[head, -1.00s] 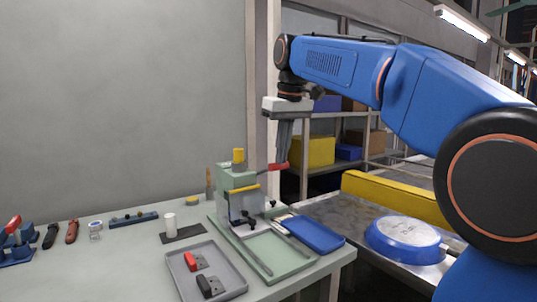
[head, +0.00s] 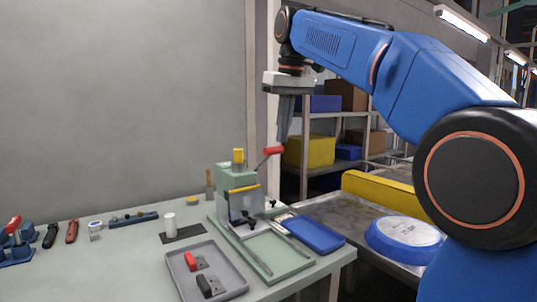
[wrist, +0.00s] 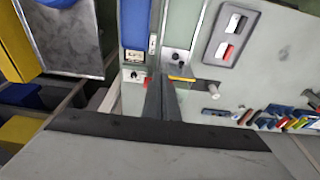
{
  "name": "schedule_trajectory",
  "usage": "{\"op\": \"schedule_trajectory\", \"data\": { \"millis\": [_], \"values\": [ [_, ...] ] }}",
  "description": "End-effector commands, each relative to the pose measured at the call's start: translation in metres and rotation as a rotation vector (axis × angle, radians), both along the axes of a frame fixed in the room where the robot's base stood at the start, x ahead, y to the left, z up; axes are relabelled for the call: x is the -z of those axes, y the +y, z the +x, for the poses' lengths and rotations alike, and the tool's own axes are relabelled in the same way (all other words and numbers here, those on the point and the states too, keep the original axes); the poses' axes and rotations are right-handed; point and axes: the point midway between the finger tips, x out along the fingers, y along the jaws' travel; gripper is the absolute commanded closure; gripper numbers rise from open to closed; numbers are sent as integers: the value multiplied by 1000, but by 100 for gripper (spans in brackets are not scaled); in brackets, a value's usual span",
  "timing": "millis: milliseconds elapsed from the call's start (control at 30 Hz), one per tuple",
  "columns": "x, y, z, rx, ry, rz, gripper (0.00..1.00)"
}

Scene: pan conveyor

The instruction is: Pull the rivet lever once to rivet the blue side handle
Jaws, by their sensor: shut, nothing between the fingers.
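The rivet lever (head: 273,151) has a red grip and slants up to the right from the green rivet press (head: 236,178). My gripper (head: 282,137) points down just above the red grip, shut and empty. Whether it touches the grip cannot be told. In the wrist view my fingers (wrist: 163,80) are together, and a bit of the red grip (wrist: 148,84) shows beside them. A flat blue rectangular piece (head: 315,233) lies on the right of the press base. I cannot pick out a blue side handle for certain.
A round blue pan (head: 403,238) sits on the metal conveyor (head: 350,215) at right, near a yellow rail (head: 395,194). Tools lie along the bench's left.

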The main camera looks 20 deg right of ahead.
Motion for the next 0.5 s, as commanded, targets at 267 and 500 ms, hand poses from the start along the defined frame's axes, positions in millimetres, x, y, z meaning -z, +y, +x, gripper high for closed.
{"op": "schedule_trajectory", "data": {
  "millis": [267, 500],
  "values": [
    [-22, -1, -1, 0, -1, 0, 100],
    [-41, -1, -4, 0, 0, 0, 100]
  ]
}}
